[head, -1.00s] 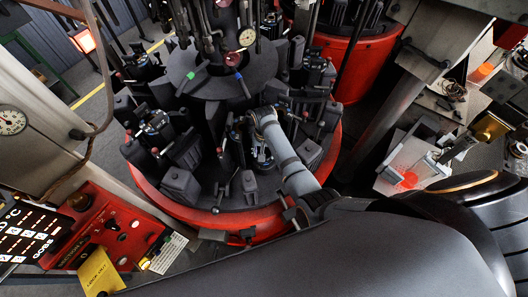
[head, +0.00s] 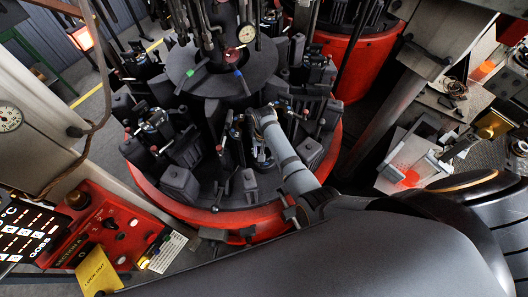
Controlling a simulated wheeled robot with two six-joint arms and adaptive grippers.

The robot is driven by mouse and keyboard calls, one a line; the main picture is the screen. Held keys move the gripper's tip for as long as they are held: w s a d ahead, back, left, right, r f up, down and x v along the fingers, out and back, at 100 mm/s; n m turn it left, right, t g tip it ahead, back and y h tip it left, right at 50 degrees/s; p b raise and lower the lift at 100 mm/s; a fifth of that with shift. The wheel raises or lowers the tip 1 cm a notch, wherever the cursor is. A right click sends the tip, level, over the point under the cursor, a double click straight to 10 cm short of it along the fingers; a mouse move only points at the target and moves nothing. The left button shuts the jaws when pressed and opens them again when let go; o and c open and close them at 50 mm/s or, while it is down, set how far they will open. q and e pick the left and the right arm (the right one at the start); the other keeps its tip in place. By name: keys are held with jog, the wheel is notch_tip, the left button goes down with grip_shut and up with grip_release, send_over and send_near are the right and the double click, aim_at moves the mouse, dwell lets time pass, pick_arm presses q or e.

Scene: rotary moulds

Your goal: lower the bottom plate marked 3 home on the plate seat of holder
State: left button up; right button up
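My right arm's grey links reach in from the lower right to the red-rimmed rotary machine (head: 258,229). The wrist bends downward among the dark mould holders. My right gripper (head: 261,160) is small and dark there, partly hidden by the wrist and holder parts, so its fingers cannot be made out. I cannot make out the bottom plate marked 3, its plate seat, or whether the gripper holds anything. Dark holder blocks (head: 179,183) stand around the machine's ring, several of them near the wrist. My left gripper is not in view.
Upright rods and a dial gauge (head: 247,33) rise above the central dark disc (head: 222,66). A red control box (head: 115,228) with a yellow lockout tag (head: 97,271) stands at lower left. A bench (head: 405,160) with tools is at right. Holder blocks crowd the wrist.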

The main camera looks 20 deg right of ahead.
jog(key=o, duration=1.4)
jog(key=shift+o, duration=0.6)
jog(key=shift+s, duration=0.1)
notch_tip(320, 180, up, 8)
jog(key=shift+f, duration=0.2)
notch_tip(320, 180, up, 7)
jog(key=shift+p, duration=0.4)
